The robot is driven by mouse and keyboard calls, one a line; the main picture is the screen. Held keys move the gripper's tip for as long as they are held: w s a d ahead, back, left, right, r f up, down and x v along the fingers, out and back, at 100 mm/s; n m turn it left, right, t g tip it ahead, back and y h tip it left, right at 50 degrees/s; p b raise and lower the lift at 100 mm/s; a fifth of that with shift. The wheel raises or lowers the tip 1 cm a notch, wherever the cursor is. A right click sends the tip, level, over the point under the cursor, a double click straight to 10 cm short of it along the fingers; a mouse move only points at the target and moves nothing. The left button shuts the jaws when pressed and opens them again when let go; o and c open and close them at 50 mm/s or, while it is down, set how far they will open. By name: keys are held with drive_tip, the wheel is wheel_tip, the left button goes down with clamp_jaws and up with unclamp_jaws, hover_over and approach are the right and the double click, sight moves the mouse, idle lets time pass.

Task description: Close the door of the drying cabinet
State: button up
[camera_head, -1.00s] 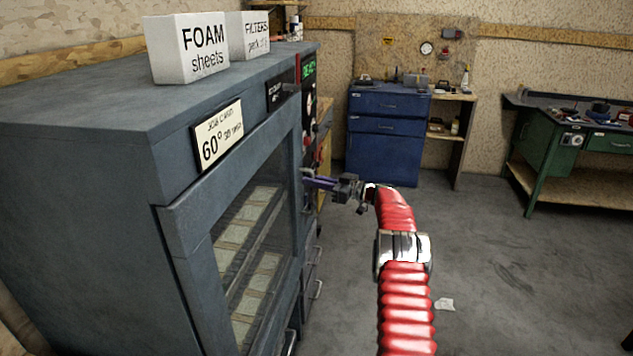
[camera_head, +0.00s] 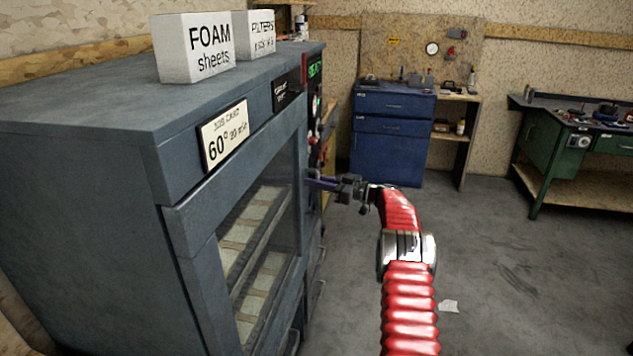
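The drying cabinet (camera_head: 80,205) is a large grey-blue box filling the left side. Its door (camera_head: 185,235) has a grey frame around a glass pane, with pale trays on racks showing behind the glass. The door lies along the cabinet front, flush or nearly so; I cannot tell whether a small gap is left. My gripper (camera_head: 312,181) is at the end of the red arm, beside the door's far right edge, its dark purple fingers pointing left. The cabinet edge partly hides the fingertips, so contact and finger opening are unclear.
A FOAM sheets box (camera_head: 195,50) and a FILTERS box (camera_head: 254,34) stand on the cabinet top. A control panel (camera_head: 314,95) with green text is on the far front. A blue drawer unit (camera_head: 388,150) and a green workbench (camera_head: 545,145) stand behind.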

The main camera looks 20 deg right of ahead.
drive_tip(key=v, duration=1.3)
drive_tip(key=shift+s+d, duration=0.2)
drive_tip(key=shift+d, duration=0.05)
